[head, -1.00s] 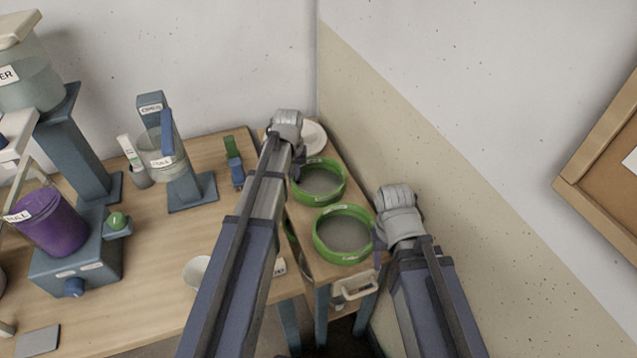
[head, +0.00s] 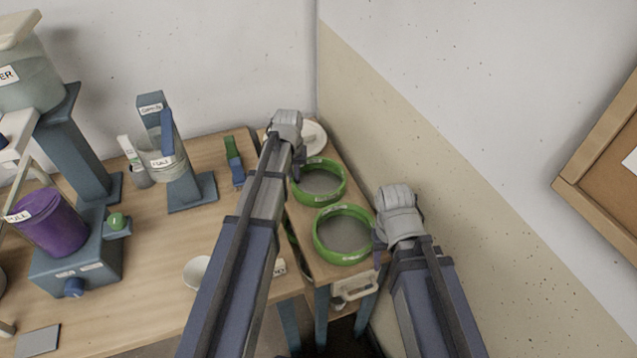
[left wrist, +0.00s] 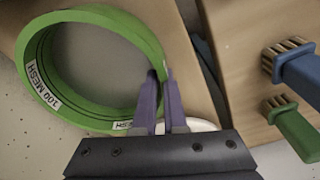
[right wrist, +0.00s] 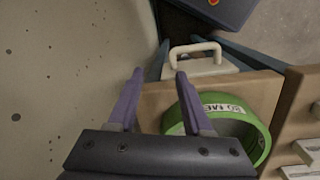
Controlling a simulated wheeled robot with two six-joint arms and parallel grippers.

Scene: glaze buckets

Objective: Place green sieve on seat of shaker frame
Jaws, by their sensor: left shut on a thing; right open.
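Two green sieves stand one behind the other on a narrow wooden-topped side table (head: 302,262). My left gripper (head: 298,168) is at the left rim of the far sieve (head: 320,199). In the left wrist view its purple fingers (left wrist: 160,88) are shut on the rim of this sieve (left wrist: 100,16), marked 100 MESH. I cannot tell whether it is lifted. My right gripper (head: 378,242) is open at the right of the near sieve (head: 343,259). In the right wrist view its fingers (right wrist: 156,88) are apart and this sieve (right wrist: 216,103) is right of them. I cannot make out which thing is the shaker frame.
The wooden bench (head: 130,305) adjoins on the left, with a purple bucket (head: 50,222), a blue stand (head: 190,190), brushes (head: 234,162) and a white bowl (head: 196,271). A white plate (head: 314,136) lies behind the far sieve. The wall (head: 420,150) is close on the right.

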